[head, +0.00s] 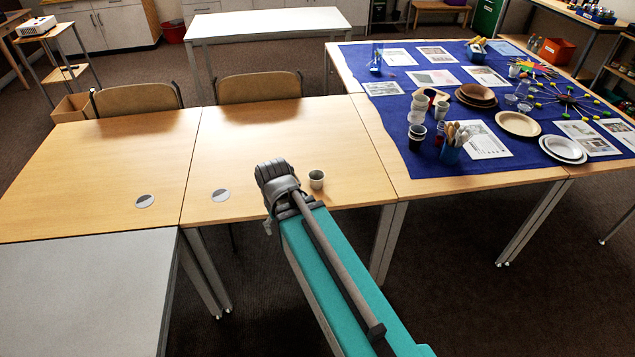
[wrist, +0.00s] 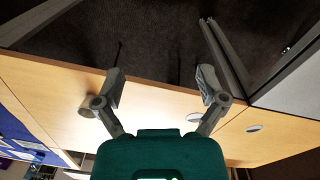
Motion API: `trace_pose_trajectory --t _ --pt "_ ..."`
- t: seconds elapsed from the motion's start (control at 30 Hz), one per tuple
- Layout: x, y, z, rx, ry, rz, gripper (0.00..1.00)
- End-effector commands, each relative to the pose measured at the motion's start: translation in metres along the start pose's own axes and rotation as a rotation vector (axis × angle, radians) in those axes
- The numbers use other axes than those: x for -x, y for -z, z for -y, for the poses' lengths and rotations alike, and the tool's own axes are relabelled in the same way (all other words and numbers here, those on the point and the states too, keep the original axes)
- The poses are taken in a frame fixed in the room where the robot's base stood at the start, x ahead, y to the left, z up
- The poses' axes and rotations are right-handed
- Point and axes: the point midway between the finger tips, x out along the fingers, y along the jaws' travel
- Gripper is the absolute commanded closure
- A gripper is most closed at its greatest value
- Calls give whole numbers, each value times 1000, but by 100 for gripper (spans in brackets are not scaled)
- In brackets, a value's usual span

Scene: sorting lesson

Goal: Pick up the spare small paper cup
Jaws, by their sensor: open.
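A small pale paper cup (head: 317,180) stands upright and alone on the wooden table, near its front edge in the head view. In the wrist view the cup (wrist: 87,108) shows at the left, just outside the left finger and partly hidden by it. My gripper (wrist: 161,74) is open, with nothing between its fingers.
The blue cloth (head: 405,165) at the right holds stacked cups (head: 418,112), plates (head: 518,124) and a utensil holder (head: 451,153). Two grey discs (head: 145,201) (head: 220,195) lie left of my arm. Two chairs (head: 258,87) (head: 137,98) stand behind. The wooden tabletop (head: 120,160) is otherwise clear.

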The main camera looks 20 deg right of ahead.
Motion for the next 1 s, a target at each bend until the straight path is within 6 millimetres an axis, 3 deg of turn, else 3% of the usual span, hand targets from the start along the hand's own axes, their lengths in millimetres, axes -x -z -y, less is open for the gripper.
trace_pose_trajectory --t 0.17,0.47,0.7,1.0 --pt "-22 21 -7 125 -91 -1 0" --pt "-63 78 -48 548 -383 72 0" --pt "-83 130 -78 921 -633 241 0" --pt "-92 192 -100 1322 -884 571 0"
